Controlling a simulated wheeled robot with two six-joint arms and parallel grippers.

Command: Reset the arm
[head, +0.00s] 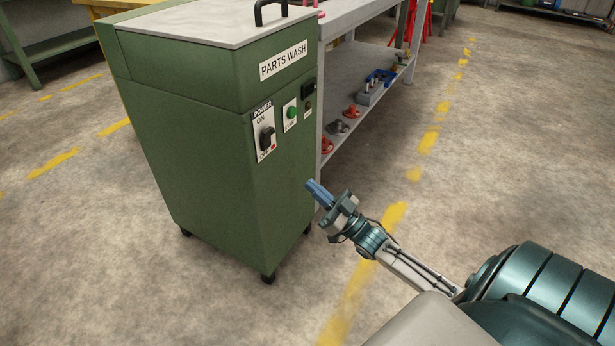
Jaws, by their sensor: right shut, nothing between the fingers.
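My right arm comes in from the lower right. Its gripper (319,193) is shut with nothing between the fingers. In the picture it lies just right of the lower front of a green parts wash cabinet (200,150), below the cabinet's panel. I cannot tell whether it touches the cabinet. The panel carries a black power switch (266,138) marked ON and OFF, and a green button (291,113). My left gripper is not in view.
A grey workbench (345,15) with a lower shelf (345,125) stands behind the cabinet. The shelf holds several small parts and a blue-handled tool (380,77). The concrete floor (520,150) to the right is clear, with worn yellow lines.

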